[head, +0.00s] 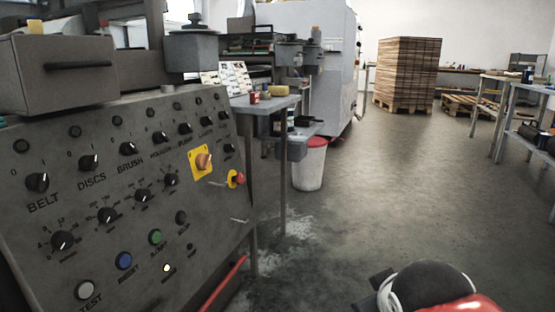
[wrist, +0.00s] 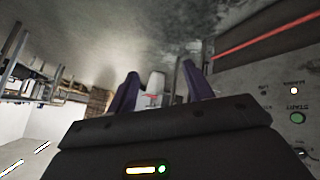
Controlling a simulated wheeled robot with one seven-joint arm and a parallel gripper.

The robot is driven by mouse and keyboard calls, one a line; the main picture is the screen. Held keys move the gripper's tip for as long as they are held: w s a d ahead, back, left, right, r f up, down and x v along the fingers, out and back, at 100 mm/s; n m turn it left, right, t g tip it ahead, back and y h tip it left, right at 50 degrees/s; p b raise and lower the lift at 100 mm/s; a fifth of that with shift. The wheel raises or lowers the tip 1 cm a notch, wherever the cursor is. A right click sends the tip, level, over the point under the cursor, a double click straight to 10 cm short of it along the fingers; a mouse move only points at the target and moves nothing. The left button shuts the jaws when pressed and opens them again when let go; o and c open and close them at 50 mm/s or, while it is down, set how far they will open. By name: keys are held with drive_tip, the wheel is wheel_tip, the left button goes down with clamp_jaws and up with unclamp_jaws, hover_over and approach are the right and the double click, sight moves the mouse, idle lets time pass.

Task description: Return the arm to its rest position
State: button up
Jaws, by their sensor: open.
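My gripper (wrist: 160,68) shows in the wrist view with its two dark purple fingers spread apart. Nothing is held between them. The wrist view is turned, with the floor at the top and the control panel on the right. In the head view, a black, white and red part at the bottom edge looks like my arm; the gripper fingers cannot be made out there. The grey control panel (head: 100,200) stands at the left of the head view, apart from that arm part. Its green start button (wrist: 296,118) shows at the right of the wrist view.
A white bin with a red rim (head: 310,165) stands beyond the panel, near a small grey table (head: 265,102). A stack of boards (head: 407,72) stands at the back, and a workbench (head: 522,88) is at the right. The middle floor is clear.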

drive_tip(key=s+a+f+m+g+y, duration=0.1)
drive_tip(key=s+f+m+g, duration=0.1)
drive_tip(key=s+f+m, duration=0.3)
wheel_tip(320, 180, up, 12)
drive_tip(key=s+n+p, duration=0.1)
drive_tip(key=s+p, duration=0.1)
drive_tip(key=p, duration=1)
drive_tip(key=shift+a+r, duration=0.25)
drive_tip(key=shift+a, duration=0.15)
